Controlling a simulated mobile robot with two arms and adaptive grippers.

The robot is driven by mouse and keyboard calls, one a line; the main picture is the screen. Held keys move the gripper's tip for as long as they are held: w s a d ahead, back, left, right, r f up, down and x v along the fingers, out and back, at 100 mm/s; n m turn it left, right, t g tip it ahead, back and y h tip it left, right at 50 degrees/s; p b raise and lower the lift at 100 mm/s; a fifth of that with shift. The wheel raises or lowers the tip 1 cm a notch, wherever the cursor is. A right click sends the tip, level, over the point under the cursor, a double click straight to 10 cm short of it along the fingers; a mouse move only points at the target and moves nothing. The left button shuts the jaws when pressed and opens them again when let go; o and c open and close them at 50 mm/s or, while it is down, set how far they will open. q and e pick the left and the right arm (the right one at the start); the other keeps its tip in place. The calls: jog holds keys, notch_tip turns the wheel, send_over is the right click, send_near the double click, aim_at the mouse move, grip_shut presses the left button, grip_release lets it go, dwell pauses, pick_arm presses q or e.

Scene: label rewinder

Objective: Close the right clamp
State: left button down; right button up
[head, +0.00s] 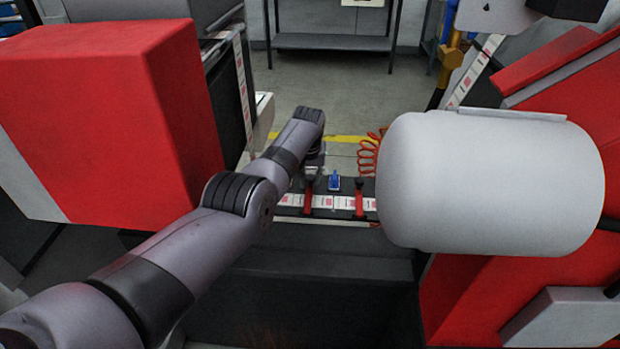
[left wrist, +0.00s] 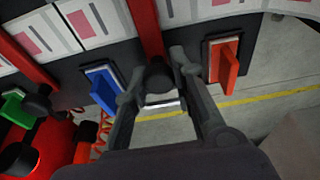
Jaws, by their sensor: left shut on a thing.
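Two red clamps cross the printed label strip (head: 333,203) on the dark splice table: one on the left (head: 308,197) and one on the right (head: 359,200) in the head view. My left gripper (head: 314,163) is at the far end of the left one. In the left wrist view my left gripper (left wrist: 159,72) is shut on the black knob of a red clamp (left wrist: 146,28), a finger on each side. The other clamp (left wrist: 28,60) lies further left there, with its black knob (left wrist: 38,104) free. My right gripper is not in view.
A blue switch (head: 334,183) sits between the clamps; it also shows in the left wrist view (left wrist: 103,90), with an orange-red switch (left wrist: 223,63) and a green one (left wrist: 16,107). A large white drum (head: 490,183) stands right, a red housing (head: 110,110) left.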

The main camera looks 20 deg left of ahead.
aim_at(309, 191)
pick_arm(q)
jog(key=c, duration=1.8)
grip_release()
jog(key=shift+f, duration=0.1)
jog(key=o, duration=0.4)
jog(key=shift+o, duration=0.2)
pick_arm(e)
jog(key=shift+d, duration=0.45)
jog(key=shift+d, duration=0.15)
pick_arm(q)
jog(key=shift+r, duration=0.2)
jog(key=shift+r, duration=0.25)
jog(key=v, duration=1.1)
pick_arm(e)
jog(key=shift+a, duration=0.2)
